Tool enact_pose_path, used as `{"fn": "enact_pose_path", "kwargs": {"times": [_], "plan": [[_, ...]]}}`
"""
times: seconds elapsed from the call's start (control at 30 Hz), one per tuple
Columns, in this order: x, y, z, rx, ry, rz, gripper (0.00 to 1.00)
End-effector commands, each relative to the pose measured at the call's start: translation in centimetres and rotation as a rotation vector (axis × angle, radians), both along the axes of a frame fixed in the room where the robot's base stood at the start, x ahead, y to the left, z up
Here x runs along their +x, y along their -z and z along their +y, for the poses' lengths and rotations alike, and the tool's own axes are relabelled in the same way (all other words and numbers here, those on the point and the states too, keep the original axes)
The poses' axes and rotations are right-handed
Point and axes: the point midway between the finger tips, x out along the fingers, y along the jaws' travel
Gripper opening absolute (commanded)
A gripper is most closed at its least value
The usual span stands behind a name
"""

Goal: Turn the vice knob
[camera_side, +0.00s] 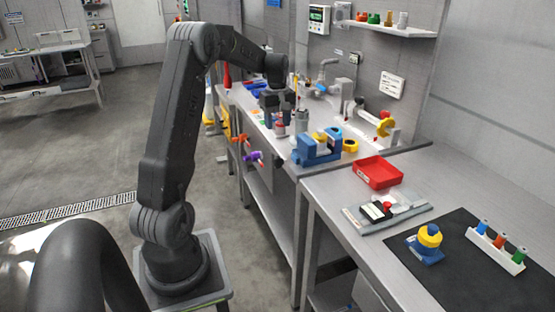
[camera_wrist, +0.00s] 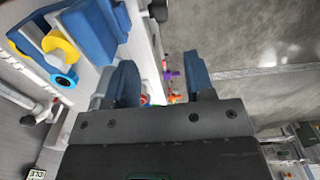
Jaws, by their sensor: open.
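A blue block-shaped fixture that looks like the vice (camera_side: 318,152) stands at the near end of the sink bench, with a yellow round part on top. In the wrist view a large blue body (camera_wrist: 95,28) at the upper left seems to be the same fixture. I cannot tell for sure which part is its knob. My gripper (camera_side: 279,113) hangs over the bench, left of and beyond the blue fixture. In the wrist view my gripper (camera_wrist: 163,82) is open, its two blue fingers apart, and nothing is visibly held between them.
A yellow ring (camera_side: 351,146) lies right of the fixture. Orange (camera_side: 239,138) and purple (camera_side: 252,156) handles stick out from the bench front. A red tray (camera_side: 378,171) stands on the near table. A blue base with a yellow knob (camera_side: 430,237) sits on a black mat (camera_side: 470,278).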

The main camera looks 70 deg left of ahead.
Motion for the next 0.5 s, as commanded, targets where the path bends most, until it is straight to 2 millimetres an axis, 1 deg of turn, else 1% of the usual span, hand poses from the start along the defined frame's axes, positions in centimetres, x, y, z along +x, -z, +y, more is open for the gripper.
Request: {"fn": "enact_pose_path", "kwargs": {"times": [0.17,0.5], "plan": [[-0.1,2.5,-0.1,-0.005,0.001,0.005,0.49],[-0.1,9.5,-0.1,-0.004,0.001,0.007,0.49]]}}
